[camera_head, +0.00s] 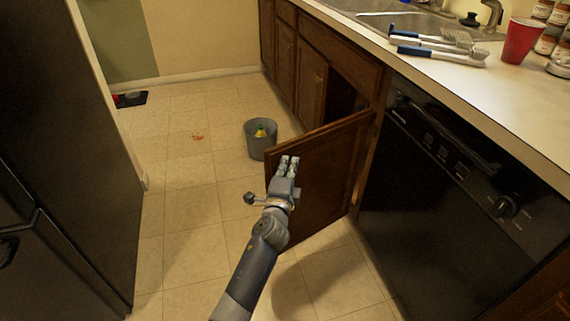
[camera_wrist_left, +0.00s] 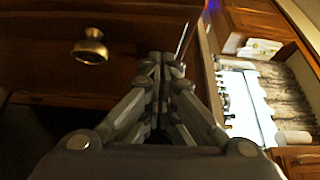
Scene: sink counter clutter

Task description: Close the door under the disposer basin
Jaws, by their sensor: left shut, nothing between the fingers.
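The brown wooden cabinet door (camera_head: 325,165) stands open, swung out from the cabinet beneath the sink counter and hinged beside the dishwasher. My left gripper (camera_head: 287,163) is shut and empty, in front of the door's near face by its upper free edge. Whether it touches the door cannot be told. In the left wrist view, the shut fingers (camera_wrist_left: 166,62) point towards dark wood, with a round metal knob (camera_wrist_left: 90,47) to their left. The disposer basin (camera_head: 405,22) shows partly at the top. My right gripper is not in view.
A grey bin (camera_head: 260,139) stands on the floor just beyond the door. The black dishwasher (camera_head: 455,200) is right of the hinge, and a dark fridge (camera_head: 60,150) stands left. Brushes (camera_head: 440,45) and a red cup (camera_head: 522,40) are on the counter.

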